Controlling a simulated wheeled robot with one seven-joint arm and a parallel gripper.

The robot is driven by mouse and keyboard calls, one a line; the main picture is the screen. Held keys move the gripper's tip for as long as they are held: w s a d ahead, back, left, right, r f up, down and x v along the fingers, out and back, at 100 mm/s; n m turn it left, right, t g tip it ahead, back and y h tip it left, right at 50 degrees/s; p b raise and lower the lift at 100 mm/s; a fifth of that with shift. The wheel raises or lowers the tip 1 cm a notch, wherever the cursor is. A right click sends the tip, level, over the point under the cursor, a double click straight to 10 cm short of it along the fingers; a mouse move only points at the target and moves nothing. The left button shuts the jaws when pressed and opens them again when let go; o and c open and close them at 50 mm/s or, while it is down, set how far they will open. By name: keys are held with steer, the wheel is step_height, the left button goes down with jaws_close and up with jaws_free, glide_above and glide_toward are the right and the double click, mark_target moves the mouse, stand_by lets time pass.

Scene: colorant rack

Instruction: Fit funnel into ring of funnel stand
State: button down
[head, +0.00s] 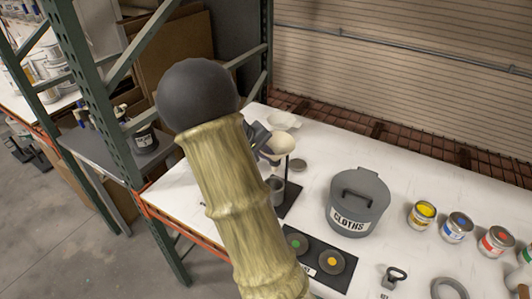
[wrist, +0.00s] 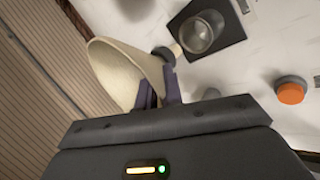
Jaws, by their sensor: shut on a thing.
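My gripper (wrist: 158,92) is shut on the cream funnel (wrist: 112,72), its purple fingers at the narrow part. In the wrist view the wide mouth faces left; the funnel (head: 284,122) also shows in the head view, beyond my arm. The funnel stand has a black base (wrist: 232,22) on the table, with a see-through grey cup (wrist: 203,32) over it. A small dark round part (wrist: 164,53), perhaps the stand's ring, shows close to the funnel's narrow end. I cannot tell whether they touch. My arm hides part of the gripper and stand in the head view.
The white table (head: 325,135) holds a grey CLOTHS bin (head: 358,205) right of the stand. Several paint cans, including a yellow one (head: 422,214), stand at right. A green shelf post (head: 110,95) is at left.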

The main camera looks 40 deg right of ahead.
steer(key=shift+f, duration=0.3)
steer(key=c, duration=1.5)
jaws_free()
steer(key=shift+r, duration=0.15)
steer(key=b+v, duration=0.3)
steer(key=v, duration=1.4)
steer(key=shift+r, duration=0.1)
steer(key=shift+s, duration=0.1)
steer(key=s+a+f+t+y, duration=0.1)
steer(key=s+a+f+y, duration=0.1)
steer(key=s+a+f, duration=0.2)
steer(key=s+a+f+t+y, duration=0.1)
steer(key=s+a+f+y, duration=0.2)
steer(key=s+a+f, duration=0.2)
steer(key=s+a+f+n+t+y, duration=0.1)
steer(key=s+a+f+y, duration=0.1)
steer(key=s+a+f, duration=0.3)
steer(key=shift+s+a+f+t+y, duration=0.1)
steer(key=shift+a+f, duration=0.1)
steer(key=shift+f, duration=0.4)
steer(key=shift+a+f+t+y, duration=0.1)
steer(key=shift+a+f, duration=0.1)
steer(key=shift+f, duration=0.4)
steer(key=shift+s+a+f+t+y, duration=0.1)
steer(key=shift+a+f, duration=0.1)
steer(key=shift+f, duration=0.35)
